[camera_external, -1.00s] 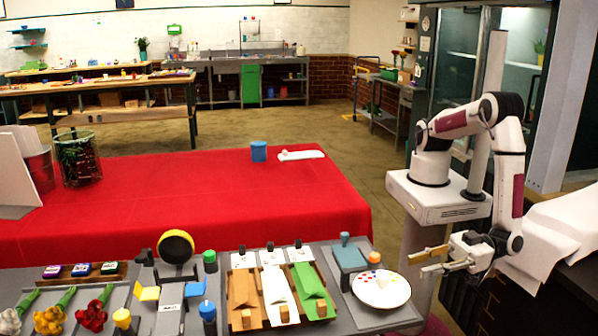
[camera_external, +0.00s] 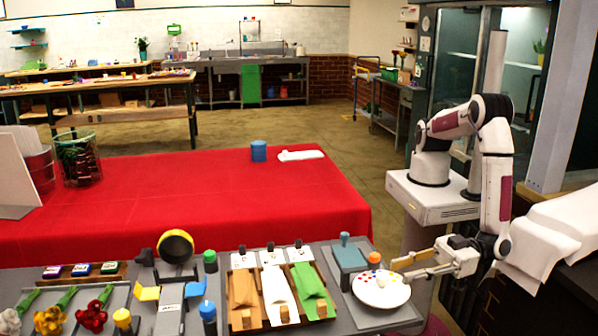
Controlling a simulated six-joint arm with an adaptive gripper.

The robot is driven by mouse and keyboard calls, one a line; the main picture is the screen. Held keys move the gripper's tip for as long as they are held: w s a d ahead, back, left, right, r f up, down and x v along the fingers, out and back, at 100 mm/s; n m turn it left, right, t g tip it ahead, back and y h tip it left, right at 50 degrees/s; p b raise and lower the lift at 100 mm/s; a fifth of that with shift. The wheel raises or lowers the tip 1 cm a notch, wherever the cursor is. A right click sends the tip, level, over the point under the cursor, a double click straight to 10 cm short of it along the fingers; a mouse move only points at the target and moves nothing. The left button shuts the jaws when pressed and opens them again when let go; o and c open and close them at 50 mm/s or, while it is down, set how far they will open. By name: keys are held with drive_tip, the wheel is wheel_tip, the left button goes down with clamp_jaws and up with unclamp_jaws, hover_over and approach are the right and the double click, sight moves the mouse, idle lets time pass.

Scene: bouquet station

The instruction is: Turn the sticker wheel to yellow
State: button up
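The sticker wheel (camera_external: 381,291) is a round white disc with small coloured dots, lying at the right end of the grey work surface. Whether a fingertip touches the wheel cannot be told. Which dot is yellow at a marked position is too small to tell.
Left of the wheel stands a blue-grey stand (camera_external: 348,255). Further left is a wooden tray (camera_external: 262,322) with brown, white and green wraps. The red table (camera_external: 190,200) is mostly clear.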

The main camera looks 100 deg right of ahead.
drive_tip(key=w, duration=0.5)
drive_tip(key=shift+w+a, duration=0.15)
drive_tip(key=shift+a, duration=0.1)
drive_tip(key=shift+a+h, duration=0.15)
drive_tip(key=shift+h, duration=0.25)
drive_tip(key=shift+m+h, duration=0.4)
drive_tip(key=shift+m, duration=0.1)
drive_tip(key=shift+m+h, duration=0.3)
drive_tip(key=shift+h, duration=0.2)
drive_tip(key=shift+s, duration=0.4)
drive_tip(key=s, duration=0.7)
wheel_tip(320, 180, up, 19)
drive_tip(key=n+g+y, duration=0.1)
drive_tip(key=g+y, duration=0.2)
drive_tip(key=y, duration=0.2)
hover_over(388, 275)
drive_tip(key=s+a, duration=0.3)
drive_tip(key=a, duration=0.1)
drive_tip(key=shift+a+f, duration=0.1)
drive_tip(key=shift+f, duration=0.1)
